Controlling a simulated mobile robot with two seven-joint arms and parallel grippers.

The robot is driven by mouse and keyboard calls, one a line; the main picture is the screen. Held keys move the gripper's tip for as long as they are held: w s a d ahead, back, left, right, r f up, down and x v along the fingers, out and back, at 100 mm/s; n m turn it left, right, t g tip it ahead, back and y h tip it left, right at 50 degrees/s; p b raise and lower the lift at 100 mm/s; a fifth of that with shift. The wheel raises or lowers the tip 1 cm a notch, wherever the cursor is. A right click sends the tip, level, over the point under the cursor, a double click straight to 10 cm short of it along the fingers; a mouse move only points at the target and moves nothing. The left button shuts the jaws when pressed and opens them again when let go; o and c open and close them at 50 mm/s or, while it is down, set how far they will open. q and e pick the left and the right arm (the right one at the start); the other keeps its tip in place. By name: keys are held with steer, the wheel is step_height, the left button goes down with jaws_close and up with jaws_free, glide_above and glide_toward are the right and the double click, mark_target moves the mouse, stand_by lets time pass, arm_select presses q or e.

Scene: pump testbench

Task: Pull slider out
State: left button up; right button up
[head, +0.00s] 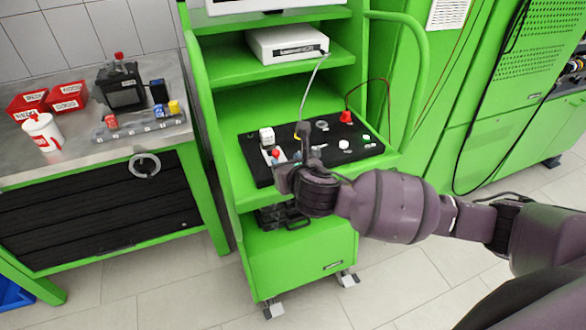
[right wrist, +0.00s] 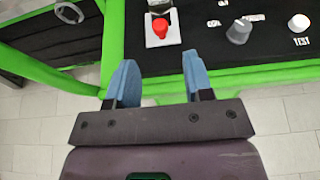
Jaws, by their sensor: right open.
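My right gripper (head: 287,160) is at the front edge of the black control panel (head: 350,157) on the green cart. In the right wrist view my right gripper (right wrist: 160,82) has its two blue fingers apart, with nothing between them. A red button (right wrist: 160,27) on a white plate lies just beyond the fingertips, and a grey knob (right wrist: 239,31) is to its right. I cannot tell which part is the slider. The arm hides part of the panel's front edge. My left gripper is not in view.
A white device (head: 287,45) stands on the shelf above, with a cable running down to the panel. The tiled floor (head: 170,290) in front is clear.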

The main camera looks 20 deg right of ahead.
steer(key=shift+v, duration=1.95)
steer(key=w+a+r+m+y, duration=0.2)
steer(key=a+m+y, duration=0.25)
steer(key=m, duration=0.75)
steer(key=s+d+f+m+h, duration=0.1)
steer(key=s+d+f+m, duration=0.4)
steer(key=s+f+m, duration=0.2)
steer(key=s+d+f+m+g+h, duration=0.1)
steer(key=s+d+f+m+h, duration=0.1)
steer(key=s+d+f+m, duration=0.3)
steer(key=s+d+f+m+h, duration=0.2)
steer(key=s+d+f+m, duration=0.3)
steer(key=s+f+m, duration=0.6)
steer(key=shift+s+f+g, duration=0.15)
steer(key=shift+f+g, duration=0.25)
